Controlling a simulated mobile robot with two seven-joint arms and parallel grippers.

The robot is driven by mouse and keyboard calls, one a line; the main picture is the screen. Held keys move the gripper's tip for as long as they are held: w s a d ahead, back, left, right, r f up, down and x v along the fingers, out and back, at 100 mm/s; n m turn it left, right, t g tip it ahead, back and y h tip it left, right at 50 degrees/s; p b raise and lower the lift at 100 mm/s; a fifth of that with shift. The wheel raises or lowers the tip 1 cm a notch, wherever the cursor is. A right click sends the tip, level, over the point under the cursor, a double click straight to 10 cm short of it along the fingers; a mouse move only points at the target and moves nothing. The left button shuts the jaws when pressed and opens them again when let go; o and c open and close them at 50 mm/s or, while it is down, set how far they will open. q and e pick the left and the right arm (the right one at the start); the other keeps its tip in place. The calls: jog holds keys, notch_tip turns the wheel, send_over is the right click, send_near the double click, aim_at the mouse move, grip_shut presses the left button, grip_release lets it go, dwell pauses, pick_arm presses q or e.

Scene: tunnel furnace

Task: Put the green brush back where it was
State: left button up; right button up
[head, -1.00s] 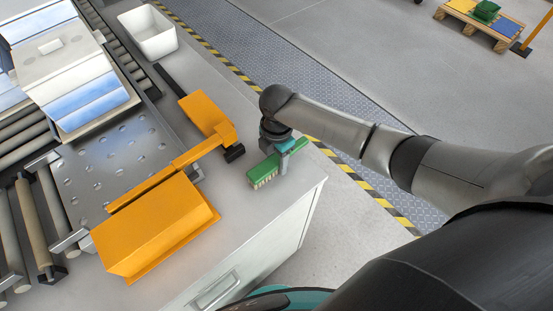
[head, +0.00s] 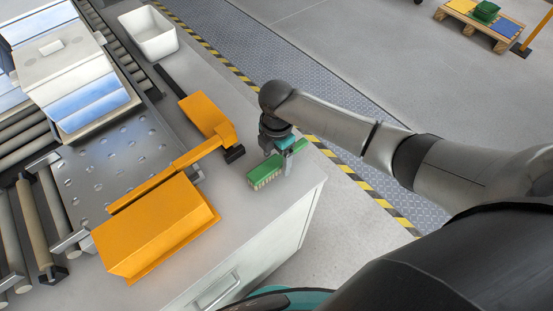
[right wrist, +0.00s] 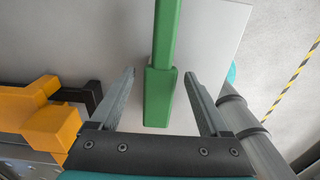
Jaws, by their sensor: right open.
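The green brush (head: 265,173) lies on the grey worktop near its right corner, bristles down. Its handle points up and to the right. In the right wrist view the brush (right wrist: 163,70) runs between the two fingers of my right gripper (right wrist: 161,85), with a gap on both sides. My right gripper (head: 287,160) is open around the brush, low over the worktop; it does not grip it. The fingers hide part of the brush in the head view. My left gripper is not in view.
Orange metal parts (head: 155,228) stand left of the brush, with a long orange bar and a black end (head: 234,153). A white bin (head: 149,32) sits at the back. The worktop (head: 225,215) is clear in front of the brush, up to the cabinet edge.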

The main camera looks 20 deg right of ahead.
aim_at(277, 160)
notch_tip(277, 160, up, 11)
jog(key=p, duration=0.1)
jog(key=shift+f, duration=0.15)
